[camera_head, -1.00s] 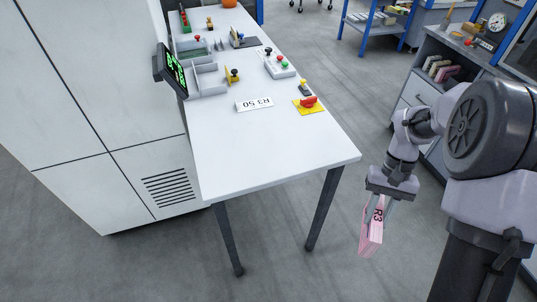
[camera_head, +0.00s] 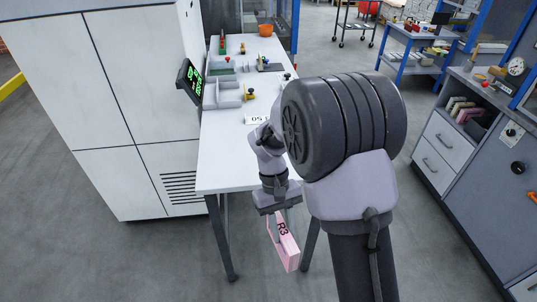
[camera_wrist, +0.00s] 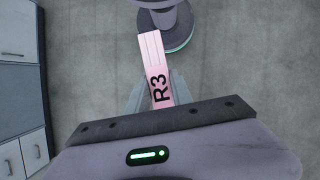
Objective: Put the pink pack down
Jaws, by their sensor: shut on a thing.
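The pink pack (camera_head: 287,247), marked R3, hangs from my gripper (camera_head: 279,222) below the level of the white table top, in front of the table's near edge. In the wrist view the pack (camera_wrist: 152,55) is held between the fingers of my gripper (camera_wrist: 158,92), with grey floor beneath it. My gripper is shut on it. The white table (camera_head: 225,171) stands behind the gripper; my arm hides its right part.
A tall white cabinet (camera_head: 115,100) with a green display (camera_head: 193,80) borders the table's left side. Trays (camera_head: 224,95) and small stampers stand toward the table's back. The near left table top is clear. A grey drawer unit (camera_head: 450,148) stands at the right.

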